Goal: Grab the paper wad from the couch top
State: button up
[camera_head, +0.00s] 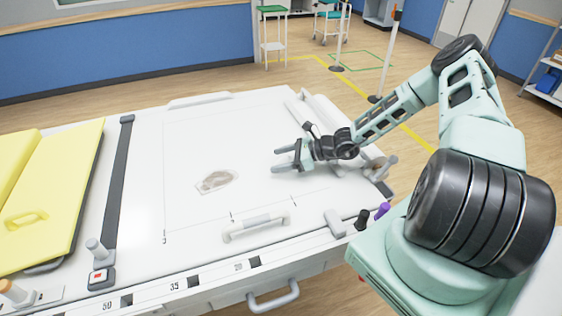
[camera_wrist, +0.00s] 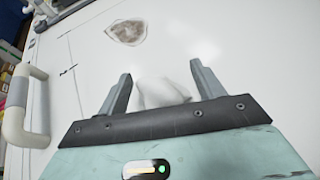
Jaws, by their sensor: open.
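The paper wad (camera_wrist: 163,93) is a pale, crumpled white lump in the wrist view, just ahead of my gripper's palm. It lies between the two fingers of my gripper (camera_wrist: 160,72), with gaps at the fingertips; its lower part is hidden by the dark palm edge. In the head view my gripper (camera_head: 283,160) is low over the white couch top (camera_head: 190,130), right of its middle, fingers spread and pointing left. I cannot make out the wad in the head view. Whether a finger touches it I cannot tell.
A brownish stained patch (camera_head: 218,181) lies on the couch top left of my gripper. A raised white handle (camera_head: 256,228) is at the near edge. A yellow pad (camera_head: 50,195) and a dark strap (camera_head: 118,185) are at left. The couch top between is mostly clear.

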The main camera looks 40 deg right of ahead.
jog(key=c, duration=1)
jog(key=shift+c, duration=0.2)
jog(key=shift+r, duration=0.1)
